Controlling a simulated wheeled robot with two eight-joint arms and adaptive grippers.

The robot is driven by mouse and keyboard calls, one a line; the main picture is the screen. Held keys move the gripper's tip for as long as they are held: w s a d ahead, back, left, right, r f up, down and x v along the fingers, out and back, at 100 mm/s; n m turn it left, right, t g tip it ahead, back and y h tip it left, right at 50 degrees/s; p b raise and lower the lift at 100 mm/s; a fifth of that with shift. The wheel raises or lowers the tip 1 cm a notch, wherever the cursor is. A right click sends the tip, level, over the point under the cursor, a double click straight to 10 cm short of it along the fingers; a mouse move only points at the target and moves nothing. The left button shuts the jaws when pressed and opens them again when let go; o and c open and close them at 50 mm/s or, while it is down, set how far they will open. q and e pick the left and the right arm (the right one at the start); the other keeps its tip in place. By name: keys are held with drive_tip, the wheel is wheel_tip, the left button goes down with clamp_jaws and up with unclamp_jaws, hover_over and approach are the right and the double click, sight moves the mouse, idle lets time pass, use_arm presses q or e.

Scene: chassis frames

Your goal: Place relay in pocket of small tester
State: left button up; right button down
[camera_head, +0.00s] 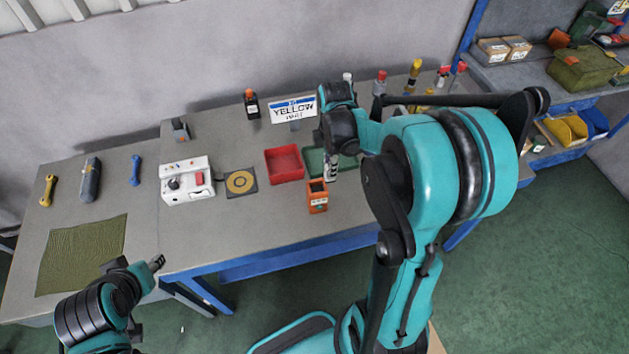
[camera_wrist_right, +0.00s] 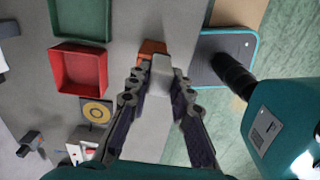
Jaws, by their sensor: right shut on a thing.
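My right gripper (camera_head: 331,172) is above the table and shut on a pale grey block, the relay (camera_wrist_right: 160,76), which shows between the fingertips in the right wrist view. In the head view the gripper largely hides it. A small orange box with a dark opening on top, seemingly the small tester (camera_head: 317,201), stands near the table's front edge, just below the gripper in the picture. In the wrist view the tester (camera_wrist_right: 151,47) is partly hidden behind the relay; I cannot tell whether they touch. My left gripper (camera_head: 157,262) is by the table's front left, its jaws unclear.
A red tray (camera_head: 284,177) and a green tray (camera_head: 313,163) lie behind the orange box. A white device (camera_head: 186,186) and a dark pad with a yellow ring (camera_head: 241,182) are to the left. A green mat (camera_head: 82,253) covers the table's left front.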

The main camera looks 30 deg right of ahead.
drive_tip(key=a+f, duration=0.1)
drive_tip(key=f, duration=0.1)
drive_tip(key=w+a+f, duration=0.1)
drive_tip(key=f, duration=0.1)
drive_tip(key=w+a+f+b, duration=0.1)
drive_tip(key=f, duration=0.1)
drive_tip(key=shift+f, duration=0.1)
drive_tip(key=shift+f+b, duration=0.2)
drive_tip(key=shift+b, duration=0.15)
drive_tip(key=c, duration=1.4)
unclamp_jaws()
drive_tip(key=shift+o, duration=0.2)
drive_tip(key=shift+r, duration=0.15)
